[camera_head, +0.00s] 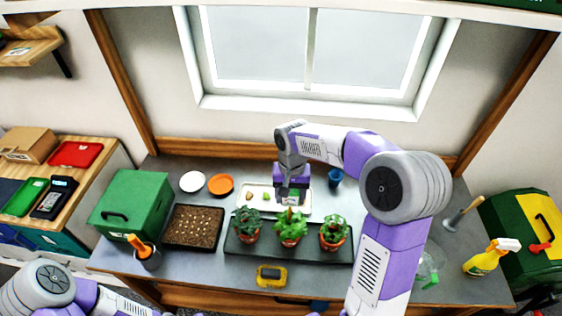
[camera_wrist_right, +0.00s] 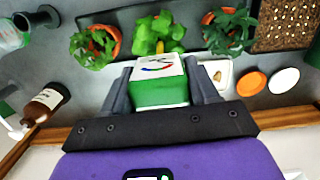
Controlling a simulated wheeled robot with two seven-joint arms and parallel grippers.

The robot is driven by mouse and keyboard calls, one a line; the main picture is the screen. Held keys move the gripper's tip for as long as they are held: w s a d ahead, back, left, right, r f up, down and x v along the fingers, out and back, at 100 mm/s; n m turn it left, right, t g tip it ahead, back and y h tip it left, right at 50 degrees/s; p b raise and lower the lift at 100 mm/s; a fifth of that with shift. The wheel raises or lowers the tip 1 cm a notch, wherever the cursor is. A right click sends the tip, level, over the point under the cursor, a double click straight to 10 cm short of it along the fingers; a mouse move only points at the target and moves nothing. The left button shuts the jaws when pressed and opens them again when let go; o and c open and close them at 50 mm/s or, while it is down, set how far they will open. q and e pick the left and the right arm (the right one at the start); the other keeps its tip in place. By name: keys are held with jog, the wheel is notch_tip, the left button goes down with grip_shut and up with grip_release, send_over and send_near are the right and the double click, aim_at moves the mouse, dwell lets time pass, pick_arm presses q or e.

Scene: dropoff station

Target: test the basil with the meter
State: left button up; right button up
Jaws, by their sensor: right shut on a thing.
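My right gripper (camera_head: 291,201) is shut on a small green and white meter (camera_wrist_right: 159,84) with a dial on its face. It holds the meter over the white tray, just behind the plants. Three potted plants stand in a row on a black tray (camera_head: 268,250): a dark green one (camera_head: 247,223) at left, a bright green broad-leaved one (camera_head: 290,225) in the middle, and another green one (camera_head: 333,231) at right. The middle one looks most like basil; no label is readable. In the wrist view it (camera_wrist_right: 157,32) is straight beyond the meter. My left gripper is out of view.
A white tray (camera_head: 240,204) with small items lies behind the plants. A soil tray (camera_head: 193,227), green box (camera_head: 130,205), orange plate (camera_head: 220,184) and white plate (camera_head: 192,181) are left. A yellow device (camera_head: 271,276) lies in front. A spray bottle (camera_head: 484,260) stands right.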

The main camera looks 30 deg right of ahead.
aim_at(291, 206)
jog(key=shift+w+d+r, duration=0.3)
jog(key=shift+w+r, duration=0.05)
jog(key=shift+r, duration=0.1)
jog(key=shift+d+m, duration=0.1)
jog(key=shift+m, duration=0.2)
jog(key=shift+s+f+b, duration=0.3)
jog(key=shift+f+b, duration=0.5)
jog(key=shift+f, duration=0.1)
notch_tip(291, 206, down, 4)
jog(key=b, duration=0.3)
jog(key=shift+w, duration=0.1)
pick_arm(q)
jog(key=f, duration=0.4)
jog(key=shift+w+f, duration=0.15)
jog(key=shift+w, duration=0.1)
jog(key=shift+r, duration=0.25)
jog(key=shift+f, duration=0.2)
pick_arm(e)
jog(key=shift+f, duration=0.2)
pick_arm(q)
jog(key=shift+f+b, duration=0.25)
jog(key=shift+b, duration=0.05)
pick_arm(e)
jog(key=shift+f, duration=0.45)
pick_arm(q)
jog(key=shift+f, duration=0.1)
pick_arm(e)
jog(key=shift+f, duration=0.15)
